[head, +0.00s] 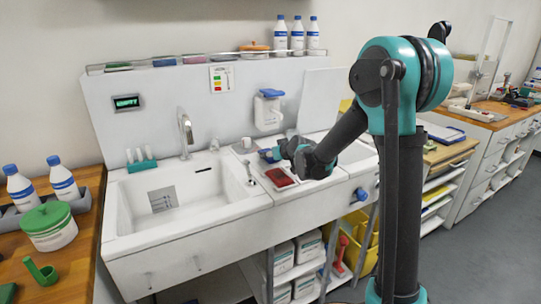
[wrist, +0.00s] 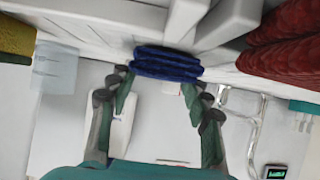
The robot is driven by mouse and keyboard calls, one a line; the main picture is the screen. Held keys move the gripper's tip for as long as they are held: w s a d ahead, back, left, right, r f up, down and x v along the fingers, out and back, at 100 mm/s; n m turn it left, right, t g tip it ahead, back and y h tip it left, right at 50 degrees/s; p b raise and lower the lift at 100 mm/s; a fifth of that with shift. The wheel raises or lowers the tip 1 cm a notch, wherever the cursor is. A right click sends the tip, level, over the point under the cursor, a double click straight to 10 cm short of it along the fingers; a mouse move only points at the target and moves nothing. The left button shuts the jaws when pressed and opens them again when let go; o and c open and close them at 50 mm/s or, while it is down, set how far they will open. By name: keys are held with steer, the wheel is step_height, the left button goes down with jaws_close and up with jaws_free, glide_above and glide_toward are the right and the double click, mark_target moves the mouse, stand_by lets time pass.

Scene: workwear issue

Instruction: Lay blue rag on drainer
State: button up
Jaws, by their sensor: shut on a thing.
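My gripper (head: 281,151) is over the white sink unit, to the right of the basin. In the wrist view my gripper (wrist: 158,84) is shut on the folded blue rag (wrist: 166,64), which spans its fingertips. In the head view the blue rag (head: 266,156) shows only as a small patch beside the fingers. White ledges of the drainer area (wrist: 95,35) show around the rag in the wrist view. I cannot tell whether the rag touches the surface below.
A red cloth (head: 279,177) lies in front of my gripper; it is large in the wrist view (wrist: 285,45). The basin (head: 170,195) with its tap (head: 185,130) is to the left. A dispenser (head: 268,110) hangs on the backboard behind.

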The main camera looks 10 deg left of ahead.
steer(key=shift+f, duration=0.15)
steer(key=o, duration=1.2)
steer(key=shift+o, duration=0.2)
steer(key=v, duration=1.2)
